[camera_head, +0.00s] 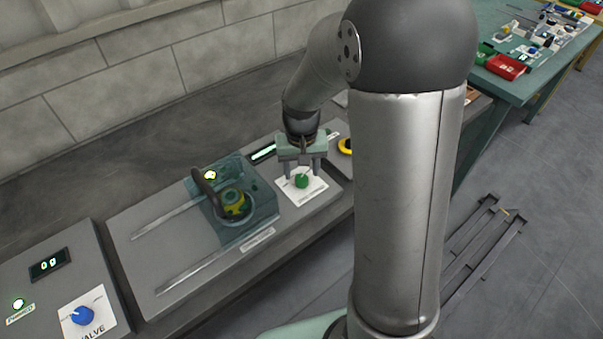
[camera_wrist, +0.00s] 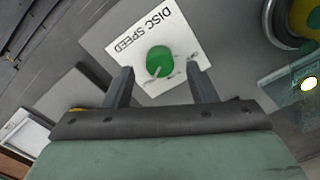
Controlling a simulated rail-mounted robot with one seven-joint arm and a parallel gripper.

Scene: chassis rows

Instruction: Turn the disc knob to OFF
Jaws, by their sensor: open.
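The disc knob (camera_head: 302,181) is a round green knob on a white label plate on the grey console. In the wrist view the green knob (camera_wrist: 159,61) sits on the plate marked DISC SPEED (camera_wrist: 136,34), with a pale pointer line on its face. Its exact setting is too small to read. My gripper (camera_head: 303,172) is above the knob with its fingers pointing down. In the wrist view my gripper (camera_wrist: 160,82) is open, one finger on each side of the knob's near side, and the fingers do not appear to touch it.
Left of the knob, a transparent teal guard (camera_head: 262,200) covers a yellow-green disc unit (camera_head: 234,204). A blue VALVE knob (camera_head: 82,315) and a display (camera_head: 50,264) are at lower left. A yellow ring (camera_head: 346,146) is just right of my gripper. A green table (camera_head: 515,85) stands at far right.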

